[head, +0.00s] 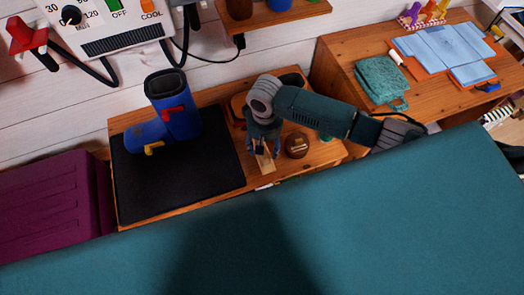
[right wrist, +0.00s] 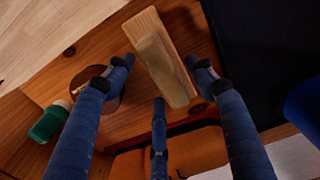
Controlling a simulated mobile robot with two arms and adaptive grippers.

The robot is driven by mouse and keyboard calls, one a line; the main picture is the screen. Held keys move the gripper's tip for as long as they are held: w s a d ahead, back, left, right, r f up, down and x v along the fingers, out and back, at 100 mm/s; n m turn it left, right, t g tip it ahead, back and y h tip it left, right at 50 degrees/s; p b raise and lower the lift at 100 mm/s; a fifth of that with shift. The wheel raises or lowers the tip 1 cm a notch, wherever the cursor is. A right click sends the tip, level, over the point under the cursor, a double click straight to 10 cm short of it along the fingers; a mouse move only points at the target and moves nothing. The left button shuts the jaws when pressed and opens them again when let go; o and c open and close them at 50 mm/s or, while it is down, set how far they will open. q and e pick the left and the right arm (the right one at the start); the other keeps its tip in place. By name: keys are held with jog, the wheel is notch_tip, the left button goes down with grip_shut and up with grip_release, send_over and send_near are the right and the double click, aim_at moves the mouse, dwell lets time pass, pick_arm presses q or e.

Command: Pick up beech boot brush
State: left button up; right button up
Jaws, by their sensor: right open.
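The beech boot brush (head: 266,163) is a pale wooden block lying on the wooden bench top. In the right wrist view the brush (right wrist: 163,62) shows a lighter strip along its length and lies between the finger tips. My right gripper (head: 262,148) is open over it, pointing down. In the right wrist view the gripper's (right wrist: 163,72) blue fingers stand apart on both sides of the brush, with a third finger below it. Whether any finger touches the brush I cannot tell. My left gripper is not in view.
A round brown object (head: 297,146) sits right of the brush, with a small green item (right wrist: 46,124) beyond it. A blue boot (head: 176,118) stands on a black mat (head: 190,190) to the left. A large teal surface (head: 400,215) fills the foreground.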

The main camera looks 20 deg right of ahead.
jog(key=shift+f, duration=0.3)
jog(key=c, duration=1.3)
jog(key=shift+r, duration=0.1)
notch_tip(320, 180, up, 20)
jog(key=shift+b, duration=0.3)
